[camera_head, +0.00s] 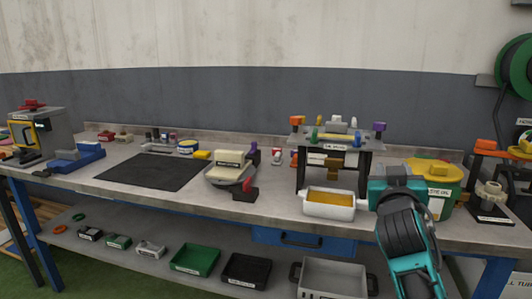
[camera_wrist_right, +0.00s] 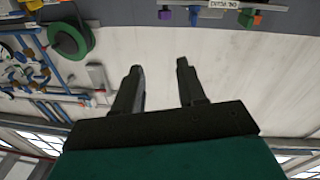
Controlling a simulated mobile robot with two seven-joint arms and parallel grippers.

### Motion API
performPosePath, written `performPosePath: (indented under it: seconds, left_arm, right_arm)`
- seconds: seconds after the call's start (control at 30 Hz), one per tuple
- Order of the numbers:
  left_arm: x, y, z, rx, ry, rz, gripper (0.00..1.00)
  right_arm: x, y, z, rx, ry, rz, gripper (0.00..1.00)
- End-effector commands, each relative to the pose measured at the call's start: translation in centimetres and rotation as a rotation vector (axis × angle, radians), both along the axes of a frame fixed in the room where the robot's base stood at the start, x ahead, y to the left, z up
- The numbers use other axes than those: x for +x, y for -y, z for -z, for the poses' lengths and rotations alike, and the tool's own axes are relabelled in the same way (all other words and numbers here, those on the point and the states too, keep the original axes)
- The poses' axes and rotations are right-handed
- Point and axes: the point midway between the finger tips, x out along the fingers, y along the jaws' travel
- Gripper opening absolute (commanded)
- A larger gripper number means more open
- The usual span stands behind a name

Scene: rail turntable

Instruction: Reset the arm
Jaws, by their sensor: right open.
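My right arm (camera_head: 408,232) is teal and black and rises at the right front of the workbench in the head view. Its gripper's fingers cannot be made out there. In the right wrist view, my right gripper (camera_wrist_right: 160,82) is open, with its two dark fingers apart and nothing between them. That view is upside down and shows pale wall behind the fingers. My left arm and gripper are not in view.
The workbench (camera_head: 115,200) carries a black mat (camera_head: 152,172), a beige-topped device (camera_head: 230,168), a rack with coloured knobs (camera_head: 337,137), a white tray with yellow contents (camera_head: 329,204) and a yellow-lidded green bin (camera_head: 436,170). Bins (camera_head: 195,260) stand on the lower shelf. A green reel (camera_head: 517,66) hangs right.

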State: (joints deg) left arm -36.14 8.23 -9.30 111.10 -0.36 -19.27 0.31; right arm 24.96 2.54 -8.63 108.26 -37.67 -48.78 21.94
Motion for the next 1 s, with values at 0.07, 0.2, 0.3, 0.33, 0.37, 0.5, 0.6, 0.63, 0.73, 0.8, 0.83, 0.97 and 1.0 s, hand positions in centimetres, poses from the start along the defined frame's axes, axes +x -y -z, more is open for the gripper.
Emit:
performPosePath:
  seconds: [0.07, 0.2, 0.3, 0.33, 0.37, 0.5, 0.6, 0.63, 0.73, 0.8, 0.83, 0.97, 1.0]
  left_arm:
    - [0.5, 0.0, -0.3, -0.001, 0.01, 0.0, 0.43]
    - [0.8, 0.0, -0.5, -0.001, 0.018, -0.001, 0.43]
    - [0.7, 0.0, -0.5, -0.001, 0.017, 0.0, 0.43]
    - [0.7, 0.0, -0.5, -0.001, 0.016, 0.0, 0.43]
    - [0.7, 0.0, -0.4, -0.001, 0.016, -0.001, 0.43]
    - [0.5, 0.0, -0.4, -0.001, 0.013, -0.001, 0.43]
    - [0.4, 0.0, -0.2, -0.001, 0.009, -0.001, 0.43]
    - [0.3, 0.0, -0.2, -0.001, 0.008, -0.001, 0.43]
    - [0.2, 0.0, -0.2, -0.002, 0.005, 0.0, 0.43]
    - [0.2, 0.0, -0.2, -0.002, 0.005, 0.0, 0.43]
    - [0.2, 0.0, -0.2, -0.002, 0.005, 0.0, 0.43]
    - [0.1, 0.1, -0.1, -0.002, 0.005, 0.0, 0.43]
    - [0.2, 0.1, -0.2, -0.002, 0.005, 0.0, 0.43]
  right_arm:
    - [-0.2, 2.8, -0.4, -0.086, 0.001, 0.04, 0.4]
    - [-0.7, 7.3, -1.6, -0.23, 0.0, 0.106, 0.4]
    - [-1.3, 10.2, -2.7, -0.325, 0.001, 0.15, 0.4]
    - [-1.4, 11.0, -3.1, -0.351, 0.0, 0.162, 0.4]
    - [-1.6, 11.7, -3.4, -0.376, 0.001, 0.174, 0.4]
    - [-2.4, 14.8, -5.2, -0.487, 0.001, 0.225, 0.4]
    - [-2.5, 14.6, -2.2, -0.517, -0.057, 0.181, 0.4]
    - [-2.5, 14.3, -0.8, -0.519, -0.082, 0.156, 0.4]
    - [-2.9, 13.1, 4.0, -0.525, -0.161, 0.071, 0.4]
    - [-3.5, 12.2, 7.6, -0.524, -0.222, 0.005, 0.4]
    - [-3.9, 11.8, 9.3, -0.522, -0.249, -0.024, 0.4]
    - [-6.8, 9.8, 17.3, -0.502, -0.376, -0.168, 0.4]
    - [-8.1, 9.1, 19.9, -0.49, -0.419, -0.217, 0.4]
